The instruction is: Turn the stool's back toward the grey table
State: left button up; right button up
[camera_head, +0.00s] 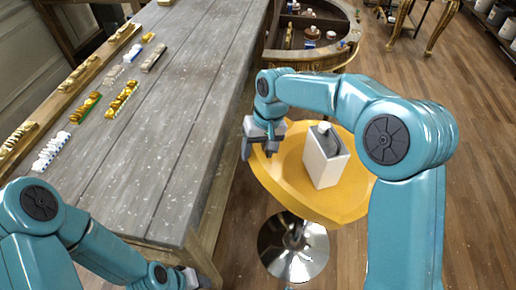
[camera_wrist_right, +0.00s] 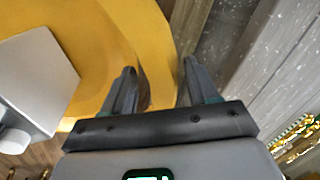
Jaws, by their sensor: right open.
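The stool has a yellow seat (camera_head: 345,205) with a raised curved rim and a round chrome base (camera_head: 293,248). It stands close to the right side of the grey table (camera_head: 190,110). My right gripper (camera_head: 248,150) is at the seat's left edge, on the table side. In the right wrist view its fingers (camera_wrist_right: 155,92) are open, and the yellow rim (camera_wrist_right: 148,60) runs up between them; I cannot tell whether they touch it. My left gripper (camera_head: 198,280) is low at the table's front corner, its fingers mostly hidden.
A white and grey bottle-like box (camera_head: 325,158) stands on the seat and also shows in the wrist view (camera_wrist_right: 40,80). Several small gold and white pieces (camera_head: 122,98) lie on the table. A round wooden display (camera_head: 315,45) stands behind the stool. The floor (camera_head: 475,150) at right is clear.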

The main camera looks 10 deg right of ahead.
jog(key=shift+w+a, duration=0.1)
jog(key=shift+c, duration=0.9)
grip_shut()
jog(key=shift+w+r+p, duration=0.15)
jog(key=shift+w+p, duration=0.2)
jog(key=shift+w+m+p, duration=0.45)
jog(key=shift+w+m, duration=0.35)
jog(key=shift+w, duration=0.3)
jog(key=shift+o, duration=0.9)
grip_release()
